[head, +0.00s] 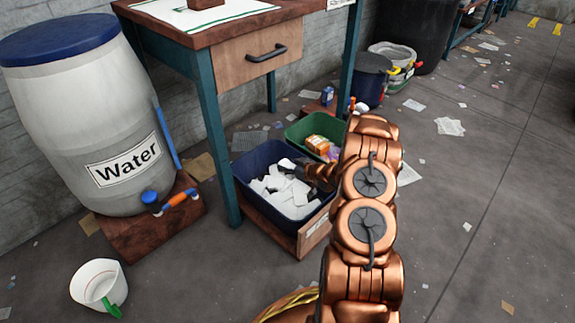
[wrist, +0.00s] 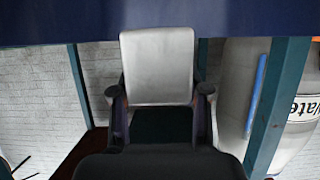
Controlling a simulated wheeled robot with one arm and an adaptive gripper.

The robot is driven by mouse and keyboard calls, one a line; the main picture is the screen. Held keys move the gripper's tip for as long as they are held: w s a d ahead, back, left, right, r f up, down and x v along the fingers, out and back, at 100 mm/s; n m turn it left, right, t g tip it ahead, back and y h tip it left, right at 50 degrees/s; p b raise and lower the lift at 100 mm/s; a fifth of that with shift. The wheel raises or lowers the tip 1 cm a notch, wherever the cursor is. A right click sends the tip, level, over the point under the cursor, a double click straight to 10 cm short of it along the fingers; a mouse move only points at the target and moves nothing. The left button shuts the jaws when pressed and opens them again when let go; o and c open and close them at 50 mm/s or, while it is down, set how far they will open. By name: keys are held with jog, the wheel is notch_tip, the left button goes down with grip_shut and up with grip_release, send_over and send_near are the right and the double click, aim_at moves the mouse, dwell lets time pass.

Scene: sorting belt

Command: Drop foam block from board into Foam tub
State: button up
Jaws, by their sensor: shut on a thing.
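My gripper (wrist: 158,92) is shut on a white foam block (wrist: 158,65), held between the two fingertips in the wrist view. The held block (head: 287,163) shows there as a small white patch at the gripper tip, above the pieces. A dark blue surface (wrist: 160,22) fills the top of the wrist view. My arm hides part of the tubs' right side.
A green tub (head: 298,128) with an orange-and-white item stands behind the blue tub. A white water barrel (head: 90,120) is at left, a white pail (head: 98,285) lower left. Floor at right is mostly clear, with scattered paper.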

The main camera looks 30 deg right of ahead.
jog(key=shift+f, duration=0.1)
jog(key=o, duration=0.8)
jog(key=shift+s, duration=0.1)
jog(key=v, duration=1.1)
jog(key=shift+s, duration=0.4)
